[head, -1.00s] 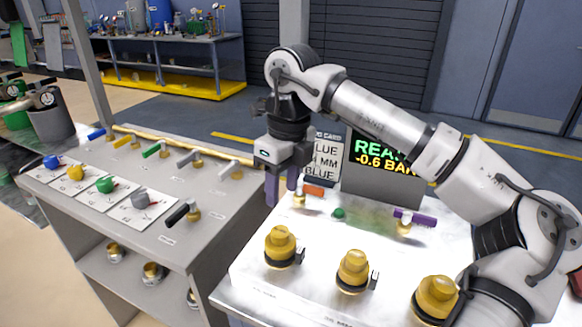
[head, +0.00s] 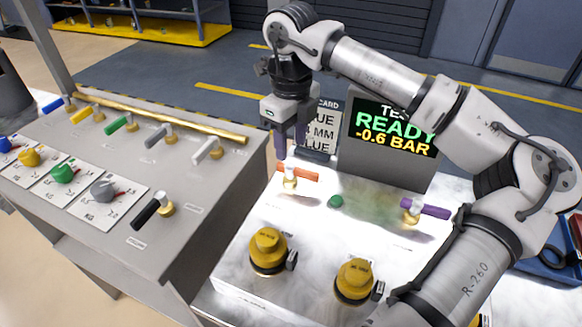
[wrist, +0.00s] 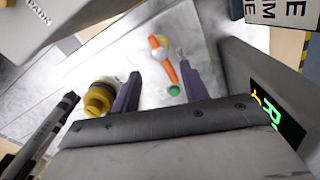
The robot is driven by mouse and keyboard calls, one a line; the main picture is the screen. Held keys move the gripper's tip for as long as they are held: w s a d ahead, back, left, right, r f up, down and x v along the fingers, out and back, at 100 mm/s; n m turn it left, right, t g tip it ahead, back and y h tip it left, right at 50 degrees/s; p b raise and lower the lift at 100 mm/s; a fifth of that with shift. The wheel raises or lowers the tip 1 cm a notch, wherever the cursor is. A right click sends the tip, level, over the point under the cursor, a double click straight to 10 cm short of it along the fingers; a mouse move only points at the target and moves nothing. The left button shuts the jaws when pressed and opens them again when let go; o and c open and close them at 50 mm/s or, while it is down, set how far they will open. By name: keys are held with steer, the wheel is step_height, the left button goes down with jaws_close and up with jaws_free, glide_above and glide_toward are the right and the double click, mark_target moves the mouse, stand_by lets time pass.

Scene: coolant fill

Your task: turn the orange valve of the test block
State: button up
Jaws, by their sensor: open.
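The test block (head: 225,275) has a silvery top. Its orange valve (head: 298,173) has a lever handle lying roughly left to right on a brass stem. My gripper (head: 290,150) is open and empty, pointing down just above and behind the handle's left part in the head view. In the wrist view the orange handle (wrist: 166,62) shows in the gap between the two purple fingers (wrist: 160,80), nearer the right one. Contact is not visible, and the fingers appear apart from the handle.
A green button (head: 335,201) and a purple valve (head: 428,210) sit right of the orange valve. Yellow caps (head: 268,248) stand in front. The display (head: 392,130), reading READY -0.6 BAR, and a card (head: 326,115) stand behind. A grey bench (head: 215,195) with coloured levers is at left.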

mark_target(291, 166)
step_height(291, 166, down, 9)
steer(key=shift+p, duration=0.75)
jaws_close()
